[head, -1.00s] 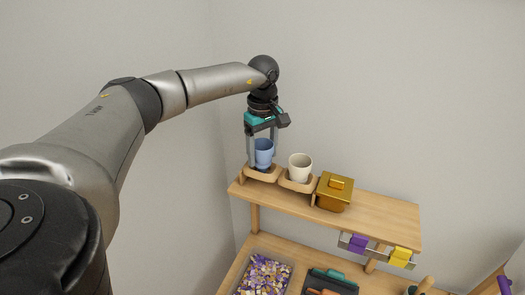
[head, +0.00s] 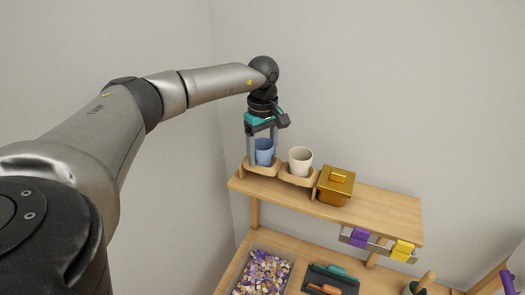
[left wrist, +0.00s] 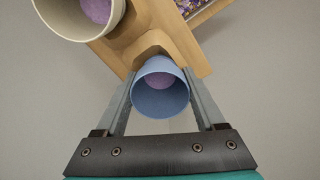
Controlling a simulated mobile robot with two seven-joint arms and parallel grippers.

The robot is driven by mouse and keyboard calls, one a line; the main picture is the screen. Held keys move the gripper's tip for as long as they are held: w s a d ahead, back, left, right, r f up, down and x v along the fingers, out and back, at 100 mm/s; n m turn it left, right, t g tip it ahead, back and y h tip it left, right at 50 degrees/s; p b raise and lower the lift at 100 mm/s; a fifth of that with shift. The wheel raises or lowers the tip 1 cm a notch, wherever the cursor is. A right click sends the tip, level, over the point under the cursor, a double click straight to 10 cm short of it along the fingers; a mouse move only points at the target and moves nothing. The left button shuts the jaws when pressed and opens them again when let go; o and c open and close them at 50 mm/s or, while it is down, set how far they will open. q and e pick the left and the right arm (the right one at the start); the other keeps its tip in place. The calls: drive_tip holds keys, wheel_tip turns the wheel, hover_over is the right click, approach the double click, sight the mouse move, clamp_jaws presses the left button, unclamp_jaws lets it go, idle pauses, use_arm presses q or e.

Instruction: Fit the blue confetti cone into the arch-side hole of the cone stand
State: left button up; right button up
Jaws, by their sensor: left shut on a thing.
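The blue confetti cone (head: 264,147) is upright between the fingers of my left gripper (head: 263,158), which is shut on it. Its lower part is down at the left opening of the wooden cone stand (head: 281,179), and the stand's rim hides its tip. How deep it sits I cannot tell. In the left wrist view I look into the blue cone (left wrist: 160,102), with purple confetti inside, over the stand's end (left wrist: 190,40). A cream cone (head: 301,160) stands in the stand's other opening. My right gripper is not in view.
A gold lidded box (head: 335,187) stands right of the stand on the wooden shelf (head: 385,212). Purple (head: 359,237) and yellow (head: 402,250) clips hang below its front edge. A confetti tray (head: 263,273) and tools lie on the lower bench. The shelf's right end is clear.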

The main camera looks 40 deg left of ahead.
use_arm(q)
drive_tip(key=o, duration=1.5)
wheel_tip(320, 180, up, 15)
drive_tip(key=shift+r+b, duration=0.15)
drive_tip(key=shift+b, duration=0.6)
